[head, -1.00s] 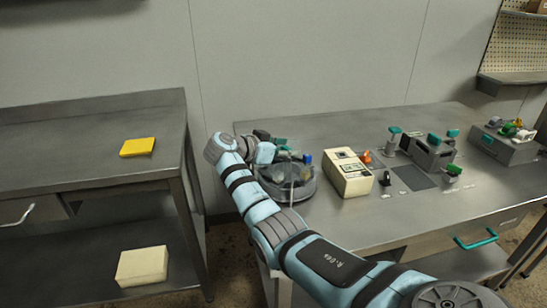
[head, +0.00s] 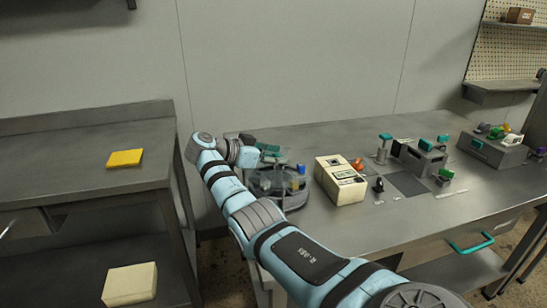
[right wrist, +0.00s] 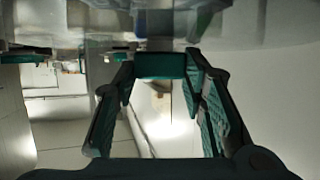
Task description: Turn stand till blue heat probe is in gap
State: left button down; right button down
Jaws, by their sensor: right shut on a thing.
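The stand (head: 283,203) is a round grey, partly see-through carousel on the left part of the right-hand table. A small blue piece (head: 301,169), perhaps the blue heat probe, shows at its right side. My right gripper (head: 260,156) is at the stand's back left rim. In the right wrist view its fingers (right wrist: 160,75) are shut on a teal block (right wrist: 160,66) just under the stand's grey, glassy body. My arm hides part of the stand's left side. I cannot make out the gap. My left gripper is not in view.
A cream instrument box (head: 341,181) stands close to the right of the stand. Further right are a dark fixture with teal parts (head: 418,157) and a grey bin (head: 492,148) of coloured items. A yellow block (head: 124,158) lies on the left table. The table's front is clear.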

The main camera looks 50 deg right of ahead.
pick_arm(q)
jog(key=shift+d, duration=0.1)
pick_arm(e)
jog(key=c, duration=1.3)
grip_release()
jog(key=shift+c, duration=0.2)
jog(key=o, duration=0.3)
jog(key=shift+a, duration=0.1)
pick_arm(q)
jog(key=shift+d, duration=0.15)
pick_arm(e)
jog(key=shift+o, duration=0.2)
jog(key=v, duration=1.2)
jog(key=shift+f, duration=0.1)
